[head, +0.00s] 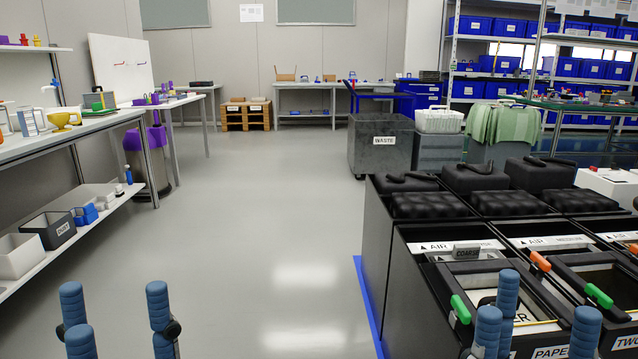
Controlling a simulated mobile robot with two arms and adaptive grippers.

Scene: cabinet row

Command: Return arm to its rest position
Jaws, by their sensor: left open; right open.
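My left gripper (118,315) shows at the bottom left as several blue ribbed fingers pointing up. They stand wide apart with bare floor between them, so it is open and empty. My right gripper (535,315) shows at the bottom right, also with blue fingers pointing up and apart. It is open, and in the picture it overlaps the front of the black cabinet row (385,235). I cannot tell whether it touches the cabinets. The lower parts of both grippers and both arms are cut off by the frame's bottom edge.
The cabinets hold bins with a green handle (461,310) and an orange handle (540,261). Blue tape (366,300) edges them. A workbench (60,145) with a lower shelf runs along the left. The middle floor is clear.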

